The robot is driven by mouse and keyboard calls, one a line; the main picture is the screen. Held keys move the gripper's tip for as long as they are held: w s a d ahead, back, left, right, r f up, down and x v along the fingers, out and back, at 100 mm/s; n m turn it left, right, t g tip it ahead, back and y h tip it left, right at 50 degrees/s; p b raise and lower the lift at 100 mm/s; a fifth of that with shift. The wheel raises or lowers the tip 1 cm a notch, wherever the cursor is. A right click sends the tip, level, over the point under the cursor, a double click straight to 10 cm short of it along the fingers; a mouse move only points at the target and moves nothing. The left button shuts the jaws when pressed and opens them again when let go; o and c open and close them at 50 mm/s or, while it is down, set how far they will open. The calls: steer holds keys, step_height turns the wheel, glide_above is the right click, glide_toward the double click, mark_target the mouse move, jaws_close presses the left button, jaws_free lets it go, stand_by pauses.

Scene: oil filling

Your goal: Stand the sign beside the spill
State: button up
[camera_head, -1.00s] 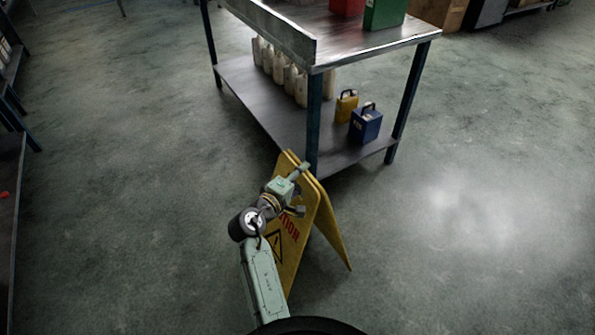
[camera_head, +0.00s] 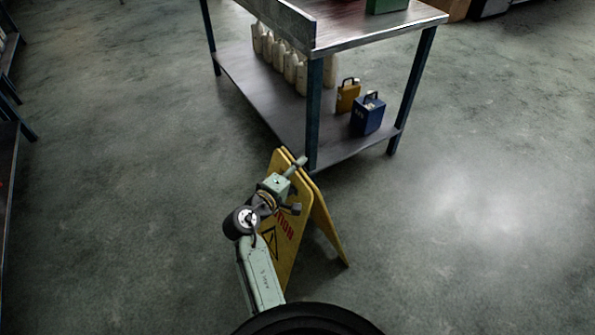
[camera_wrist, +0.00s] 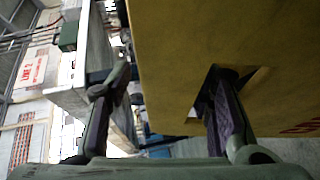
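The yellow caution sign (camera_head: 284,243) stands upright, its two panels spread, in front of the table's near corner. My gripper (camera_head: 296,183) is at the sign's upper part. In the wrist view, my gripper (camera_wrist: 168,88) has one finger at the edge of the sign's panel (camera_wrist: 240,35) and the other in its handle hole, with the strip between them. Whether the sign's feet touch the floor is hard to tell. No clear spill shows; a pale glossy patch (camera_head: 485,215) lies on the floor at right, and it may be only reflected light.
A metal table (camera_head: 262,92) stands close behind the sign. Its lower shelf holds several pale jugs (camera_head: 283,55), a yellow can (camera_head: 348,96) and a blue can (camera_head: 368,116). A green can (camera_head: 386,5) is on top. Floor to the right and left is open.

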steer(key=shift+o, duration=0.7)
